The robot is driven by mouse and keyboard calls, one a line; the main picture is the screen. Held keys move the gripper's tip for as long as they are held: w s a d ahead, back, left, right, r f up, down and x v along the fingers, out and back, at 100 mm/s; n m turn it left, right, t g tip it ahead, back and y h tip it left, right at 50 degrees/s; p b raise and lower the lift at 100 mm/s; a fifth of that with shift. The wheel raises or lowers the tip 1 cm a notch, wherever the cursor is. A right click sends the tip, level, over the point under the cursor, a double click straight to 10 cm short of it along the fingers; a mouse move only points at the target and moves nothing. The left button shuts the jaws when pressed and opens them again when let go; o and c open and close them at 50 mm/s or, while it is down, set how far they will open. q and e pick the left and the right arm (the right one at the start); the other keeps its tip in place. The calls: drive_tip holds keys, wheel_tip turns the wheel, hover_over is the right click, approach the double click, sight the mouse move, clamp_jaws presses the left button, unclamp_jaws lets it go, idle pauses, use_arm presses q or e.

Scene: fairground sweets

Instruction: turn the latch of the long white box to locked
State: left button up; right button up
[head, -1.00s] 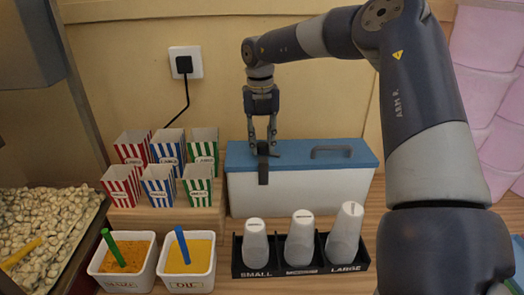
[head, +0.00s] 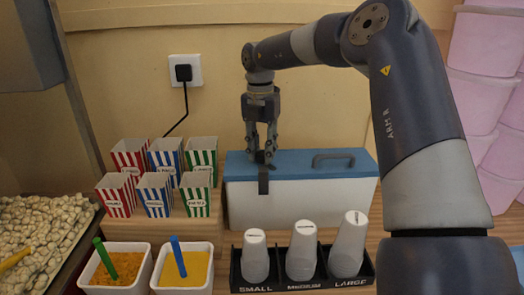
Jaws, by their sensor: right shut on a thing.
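The long white box (head: 320,195) stands at the back of the counter under a blue lid (head: 297,160) with a grey bar handle (head: 333,157). Its dark latch (head: 263,180) hangs down over the front edge, left of the middle, and looks upright. My right gripper (head: 262,156) comes from above and is shut on the latch's upper part. The fingers partly hide where the latch meets the lid. My left gripper is not in view.
Several striped cartons (head: 154,193) stand on a wooden step left of the box. In front are two white tubs (head: 184,286) with coloured handles and a black rack (head: 360,275) of white cups. Pink tubs (head: 490,100) are stacked at the right.

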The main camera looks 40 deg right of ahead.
sight(261, 153)
idle(0.3)
drive_tip(key=o, duration=1.1)
wheel_tip(261, 153, up, 12)
drive_tip(key=shift+w+a, duration=0.1)
drive_tip(key=shift+w, duration=0.05)
